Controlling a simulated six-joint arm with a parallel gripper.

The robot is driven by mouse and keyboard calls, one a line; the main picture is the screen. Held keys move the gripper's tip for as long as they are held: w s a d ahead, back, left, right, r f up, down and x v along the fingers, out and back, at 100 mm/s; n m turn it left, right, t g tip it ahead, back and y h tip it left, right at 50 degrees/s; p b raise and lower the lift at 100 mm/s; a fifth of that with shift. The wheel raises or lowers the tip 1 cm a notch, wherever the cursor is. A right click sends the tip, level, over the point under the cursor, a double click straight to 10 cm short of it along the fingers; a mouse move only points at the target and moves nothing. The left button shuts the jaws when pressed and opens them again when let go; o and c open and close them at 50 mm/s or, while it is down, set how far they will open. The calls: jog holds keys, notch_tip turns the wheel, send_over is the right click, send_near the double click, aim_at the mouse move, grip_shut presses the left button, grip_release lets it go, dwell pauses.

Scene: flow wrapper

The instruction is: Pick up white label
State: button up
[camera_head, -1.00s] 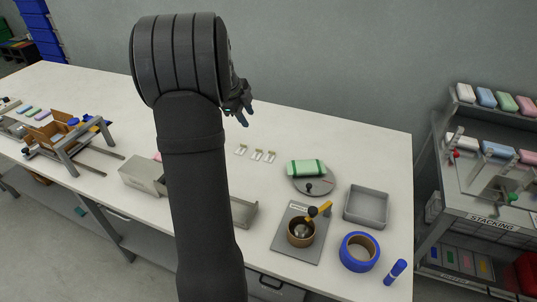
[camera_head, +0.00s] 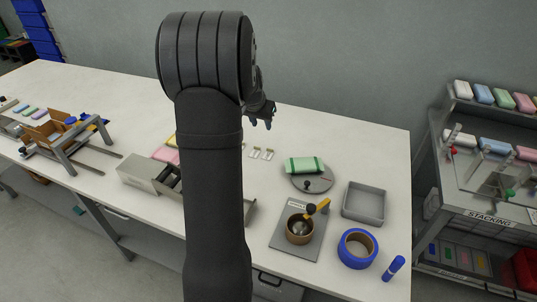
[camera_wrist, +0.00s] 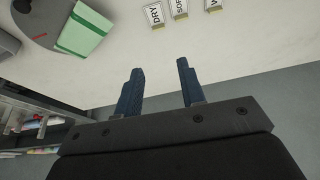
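Three small white labels lie in a row on the table. My gripper (camera_head: 260,123) is above the table behind the labels. Its blue fingers (camera_wrist: 159,67) are apart with nothing between them, and they point toward the labels without touching them.
A green package (camera_head: 304,165) rests on a round grey turntable (camera_head: 322,183) right of the labels. A grey tray (camera_head: 364,204), a blue tape roll (camera_head: 357,250) and a brown cup (camera_head: 299,229) stand nearer. My arm hides part of the table.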

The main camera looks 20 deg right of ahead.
send_near(270, 151)
jog(key=shift+w+d+f, duration=0.15)
jog(key=shift+w+f, duration=0.1)
jog(key=shift+f, duration=0.45)
jog(key=shift+x, duration=2.55)
jog(key=shift+s, duration=0.15)
grip_shut()
